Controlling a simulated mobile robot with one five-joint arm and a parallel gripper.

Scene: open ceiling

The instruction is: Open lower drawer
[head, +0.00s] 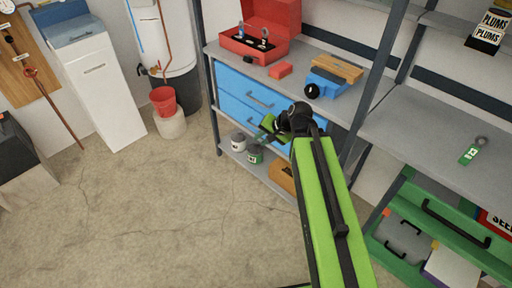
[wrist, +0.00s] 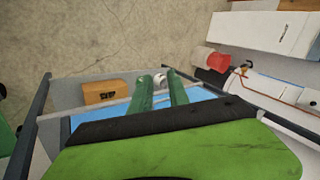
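The blue drawer unit stands in the grey shelf, with its upper drawer (head: 240,88) above the lower drawer (head: 234,112). Both drawers look shut. The upper drawer has a dark handle (head: 260,103); my gripper and arm hide part of the lower drawer's right side, and its handle is hard to make out. My gripper (head: 262,137) is in front of the lower drawer's lower edge. In the wrist view its two green fingers (wrist: 160,82) are apart with nothing held between them. Blue drawer surface (wrist: 88,122) shows behind the fingers there.
Paint cans (head: 255,153) and an orange-brown box (head: 282,175) sit on the bottom shelf below the drawers. A red toolbox (head: 262,30) and a blue tool (head: 326,84) lie on the shelf above. Shelf posts (head: 208,80) flank the unit.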

